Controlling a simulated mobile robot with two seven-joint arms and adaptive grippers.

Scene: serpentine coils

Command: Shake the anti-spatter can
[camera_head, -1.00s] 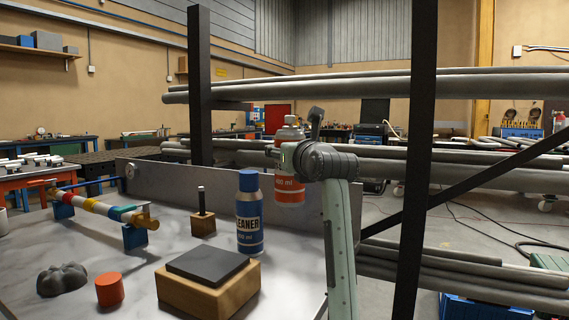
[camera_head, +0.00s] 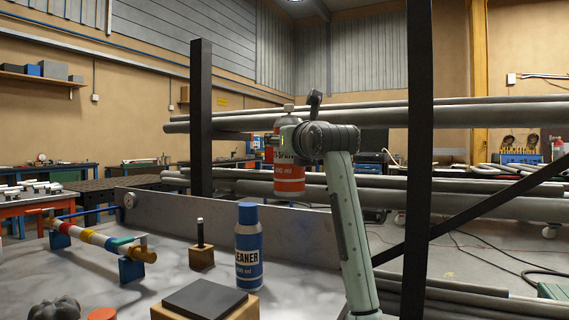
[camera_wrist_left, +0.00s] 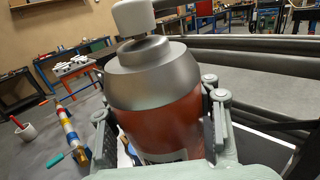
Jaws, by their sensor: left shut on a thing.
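The anti-spatter can (camera_head: 289,179), red with a white label band and a metal shoulder, is held upright in the air above the back of the bench. It fills the middle of the left wrist view (camera_wrist_left: 160,118), with its silver shoulder and pale cap on top. My left gripper (camera_wrist_left: 160,128) is shut around the can's body, one finger on each side. In the head view my left gripper (camera_head: 284,150) is partly hidden by its own wrist and the can. My right gripper is not in view.
A blue cleaner bottle (camera_head: 248,248) stands on the bench (camera_head: 185,270) below and left of the can. Near it are a wooden block with a dark top (camera_head: 205,298) and a small post on a wooden base (camera_head: 201,256). Dark rack posts (camera_head: 418,160) and pipes (camera_head: 470,112) stand behind.

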